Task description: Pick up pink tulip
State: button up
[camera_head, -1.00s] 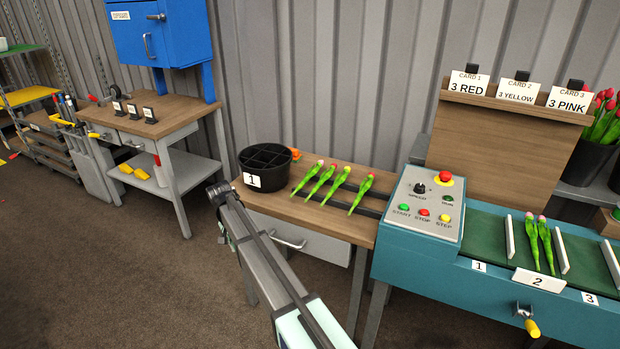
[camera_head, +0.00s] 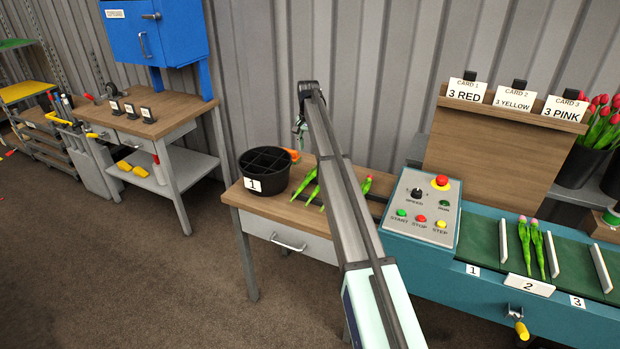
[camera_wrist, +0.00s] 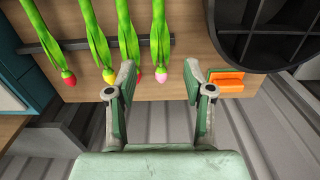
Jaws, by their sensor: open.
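In the wrist view, a tulip with a pale pink head (camera_wrist: 161,74) lies nearest the black pot, its head between the fingers of my open, empty gripper (camera_wrist: 158,78) as seen from above. Beside it are tulips with a red-pink head (camera_wrist: 134,75), a yellow head (camera_wrist: 108,76) and a red head (camera_wrist: 68,78). The height of the gripper above the stems cannot be told. In the head view, my gripper (camera_head: 301,130) is small above the wooden table, and my arm hides part of the row of tulips.
The black divided pot (camera_head: 241,165) stands at the table's left, an orange object (camera_wrist: 227,82) beside it. A dark bar (camera_wrist: 30,47) runs under the stems. The teal conveyor (camera_head: 420,262) at right holds two pale-pink tulips (camera_head: 538,245) in compartment 2. Cards stand behind it.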

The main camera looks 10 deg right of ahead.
aim_at(309, 176)
notch_tip(309, 176, down, 14)
jog(key=p, duration=0.4)
jog(key=shift+r, duration=0.25)
grip_shut()
